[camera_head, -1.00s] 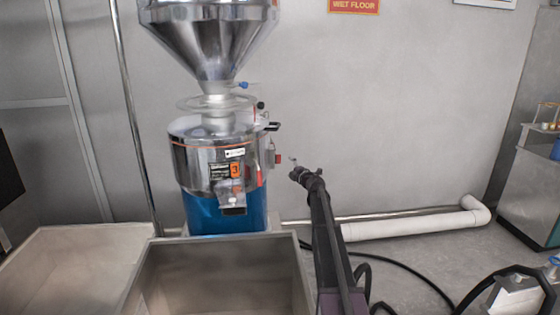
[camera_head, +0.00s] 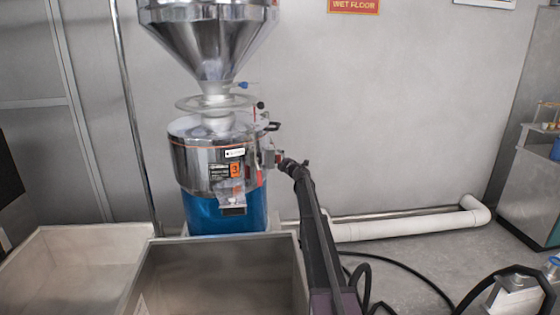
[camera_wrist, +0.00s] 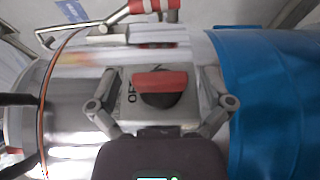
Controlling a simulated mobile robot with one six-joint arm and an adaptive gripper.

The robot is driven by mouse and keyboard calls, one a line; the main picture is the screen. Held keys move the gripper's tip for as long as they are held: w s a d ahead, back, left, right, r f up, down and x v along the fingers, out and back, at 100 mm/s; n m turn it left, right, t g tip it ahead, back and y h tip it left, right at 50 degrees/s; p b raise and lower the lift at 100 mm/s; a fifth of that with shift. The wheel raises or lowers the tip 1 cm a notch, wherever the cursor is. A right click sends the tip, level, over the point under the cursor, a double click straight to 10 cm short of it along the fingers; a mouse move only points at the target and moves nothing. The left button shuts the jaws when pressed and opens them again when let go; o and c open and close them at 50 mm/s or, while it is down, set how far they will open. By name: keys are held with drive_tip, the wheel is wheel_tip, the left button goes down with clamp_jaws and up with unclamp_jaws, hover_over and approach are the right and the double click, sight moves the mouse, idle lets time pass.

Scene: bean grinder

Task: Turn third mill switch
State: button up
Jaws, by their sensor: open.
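The third mill (camera_head: 212,150) is a shiny metal drum on a blue base, with an orange label showing 3, under a large steel funnel. Its switch (camera_wrist: 160,83) is a red bar on a dark round knob, set on a grey plate in the wrist view. My gripper (camera_wrist: 158,92) is open, with one finger on each side of the switch. I cannot tell whether the fingers touch it. In the head view my gripper (camera_head: 283,160) is at the mill's right side and hides most of the switch.
A red-handled lever (camera_wrist: 152,6) lies close above the switch in the wrist view. The blue base (camera_wrist: 275,105) is at the right there. Open bins (camera_head: 215,252) stand in front of the mill. A white pipe (camera_head: 410,226) runs along the wall at right.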

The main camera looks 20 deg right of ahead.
drive_tip(key=c, duration=1.1)
drive_tip(key=shift+d, duration=0.25)
drive_tip(key=shift+c, duration=0.2)
drive_tip(key=shift+a, duration=0.2)
